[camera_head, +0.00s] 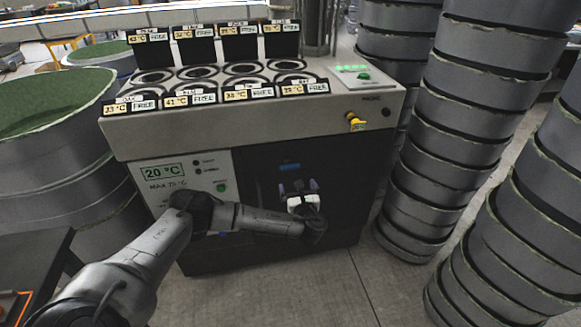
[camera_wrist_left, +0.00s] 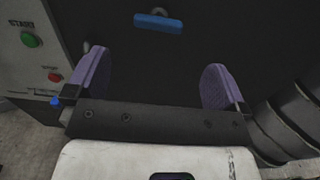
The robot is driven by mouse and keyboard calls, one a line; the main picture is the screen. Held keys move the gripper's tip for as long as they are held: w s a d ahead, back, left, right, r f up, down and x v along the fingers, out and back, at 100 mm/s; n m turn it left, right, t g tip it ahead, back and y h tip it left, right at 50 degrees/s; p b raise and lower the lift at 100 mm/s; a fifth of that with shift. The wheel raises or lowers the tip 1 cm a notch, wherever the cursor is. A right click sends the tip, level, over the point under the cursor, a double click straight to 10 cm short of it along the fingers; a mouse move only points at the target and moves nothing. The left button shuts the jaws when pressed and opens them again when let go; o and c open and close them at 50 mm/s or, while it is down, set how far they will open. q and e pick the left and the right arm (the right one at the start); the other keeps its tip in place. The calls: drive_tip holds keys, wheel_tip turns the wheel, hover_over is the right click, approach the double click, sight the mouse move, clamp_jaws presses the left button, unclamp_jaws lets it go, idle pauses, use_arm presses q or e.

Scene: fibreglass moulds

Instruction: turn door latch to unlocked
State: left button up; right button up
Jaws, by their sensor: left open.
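The door latch (camera_head: 289,166) is a small blue bar on the dark front door (camera_head: 262,184) of the machine. In the left wrist view the latch (camera_wrist_left: 158,22) lies nearly level, tilted slightly down to the right, with a round metal pivot behind its upper edge. My left gripper (camera_head: 298,185) is in front of the door, just below the latch in the head view. In the left wrist view its two purple fingers (camera_wrist_left: 157,72) are spread wide with nothing between them, and the latch is beyond them, apart from them. My right gripper is not in view.
A control panel (camera_head: 170,182) with a 20 °C display, START and STOP buttons is left of the door. Stacked grey drums (camera_head: 465,120) crowd the right; a green-topped tub (camera_head: 45,100) stands left.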

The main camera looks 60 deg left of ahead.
sight(290, 167)
use_arm(q)
drive_tip(key=b+x, duration=0.4)
drive_tip(key=x, duration=0.6)
drive_tip(key=shift+a+f, duration=0.1)
drive_tip(key=shift+f, duration=0.1)
drive_tip(key=shift+b+x, duration=0.5)
drive_tip(key=shift+x, duration=0.5)
drive_tip(key=shift+w+r, duration=0.1)
drive_tip(key=shift+r, duration=0.05)
drive_tip(key=shift+c, duration=0.4)
